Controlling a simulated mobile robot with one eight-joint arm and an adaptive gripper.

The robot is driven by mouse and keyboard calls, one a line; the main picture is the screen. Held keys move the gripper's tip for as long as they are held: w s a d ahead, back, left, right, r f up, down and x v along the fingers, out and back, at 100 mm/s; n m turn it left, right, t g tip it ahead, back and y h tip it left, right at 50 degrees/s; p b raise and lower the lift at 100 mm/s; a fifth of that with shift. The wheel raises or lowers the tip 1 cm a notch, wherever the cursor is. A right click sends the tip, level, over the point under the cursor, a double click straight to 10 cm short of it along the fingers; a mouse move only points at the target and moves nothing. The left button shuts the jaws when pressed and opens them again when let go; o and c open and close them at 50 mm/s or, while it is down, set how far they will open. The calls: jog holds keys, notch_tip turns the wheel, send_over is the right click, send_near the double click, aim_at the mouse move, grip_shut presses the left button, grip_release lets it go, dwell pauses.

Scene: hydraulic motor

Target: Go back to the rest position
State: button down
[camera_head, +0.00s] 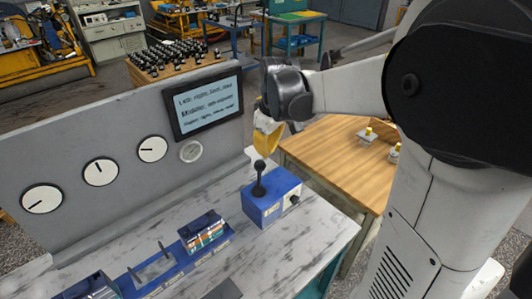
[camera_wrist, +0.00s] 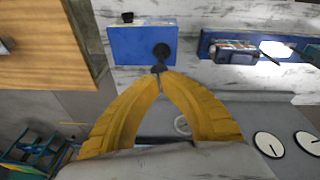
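My gripper (camera_head: 265,148) hangs in the air above the blue control box (camera_head: 270,198) in the head view, in front of the grey panel. In the wrist view the yellow fingers of my gripper (camera_wrist: 159,73) come together at their dark tips, with nothing seen between them. The black lever (camera_head: 259,180) stands on the blue box, its ball knob just below my fingertips. The lever's knob (camera_wrist: 162,50) also shows beyond the fingertips in the wrist view, apart from them as far as I can tell.
A grey panel (camera_head: 120,165) with round gauges and a screen (camera_head: 207,103) stands behind the marble worktop (camera_head: 300,250). A blue tray (camera_head: 160,270) holds parts at the front. A wooden table (camera_head: 335,160) with small parts is at the right. Workshop machines stand farther back.

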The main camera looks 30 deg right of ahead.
dwell(0.3)
jog(key=s+a+f+m+t+b, duration=0.2)
jog(key=s+a+b, duration=0.1)
jog(key=s+a, duration=0.3)
jog(key=s+a+f+m+t+b, duration=0.2)
jog(key=s+a+b, duration=0.2)
jog(key=s, duration=0.6)
jog(key=a, duration=0.2)
jog(key=shift+s+a+f+t, duration=0.2)
jog(key=shift+s+a+t, duration=0.1)
jog(key=shift+s+a, duration=0.1)
jog(key=shift+d, duration=0.1)
